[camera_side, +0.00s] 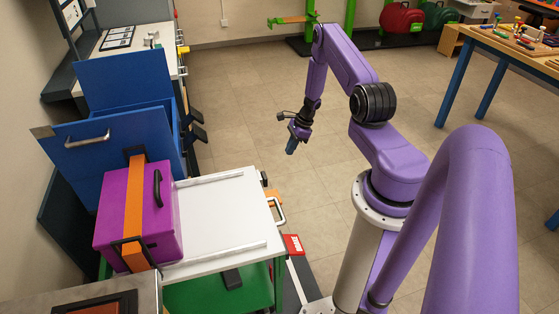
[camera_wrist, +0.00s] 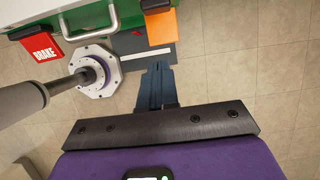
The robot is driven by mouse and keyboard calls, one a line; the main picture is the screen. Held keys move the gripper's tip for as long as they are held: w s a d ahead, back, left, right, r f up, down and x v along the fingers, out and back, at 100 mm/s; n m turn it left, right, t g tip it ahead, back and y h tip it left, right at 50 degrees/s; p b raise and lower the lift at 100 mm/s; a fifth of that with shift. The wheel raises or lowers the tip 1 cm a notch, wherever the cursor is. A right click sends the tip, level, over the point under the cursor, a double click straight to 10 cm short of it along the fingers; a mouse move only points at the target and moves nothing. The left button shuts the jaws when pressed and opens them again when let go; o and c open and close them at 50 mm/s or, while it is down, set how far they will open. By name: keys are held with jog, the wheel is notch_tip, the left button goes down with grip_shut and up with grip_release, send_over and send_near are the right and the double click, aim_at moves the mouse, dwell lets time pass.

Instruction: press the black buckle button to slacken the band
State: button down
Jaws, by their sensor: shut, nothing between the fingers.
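A magenta case (camera_side: 110,218) stands on the left of the white cart top (camera_side: 225,205). An orange band (camera_side: 138,198) runs over its lid and down its near face. A black buckle-like piece (camera_side: 130,243) sits on the band at the case's near lower edge; its button is too small to make out. Another dark fitting is on the band at the lid's far edge. My gripper (camera_side: 290,150) hangs in free air over the floor, right of the cart and well away from the case. Its blue-grey fingers are together and empty, also in the wrist view (camera_wrist: 157,68), where case and band are not visible.
A blue open box (camera_side: 110,140) with a metal handle stands behind the case. A black handle (camera_side: 158,188) rises from the case. The cart has a rail handle (camera_side: 278,210), a red brake pedal (camera_wrist: 42,46) and an orange pedal (camera_wrist: 160,27). The floor around my gripper is clear.

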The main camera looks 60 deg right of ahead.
aim_at(264, 176)
jog(key=w+a+f, duration=0.5)
jog(key=f, duration=0.3)
jog(key=shift+w+a+f, duration=0.15)
jog(key=shift+a+f, duration=0.05)
jog(key=shift+f, duration=0.2)
jog(key=shift+w+a, duration=0.85)
jog(key=s+d+r, duration=0.5)
jog(key=r, duration=0.4)
jog(key=shift+s+d+r, duration=0.2)
jog(key=shift+s+d, duration=0.1)
jog(key=shift+d, duration=0.05)
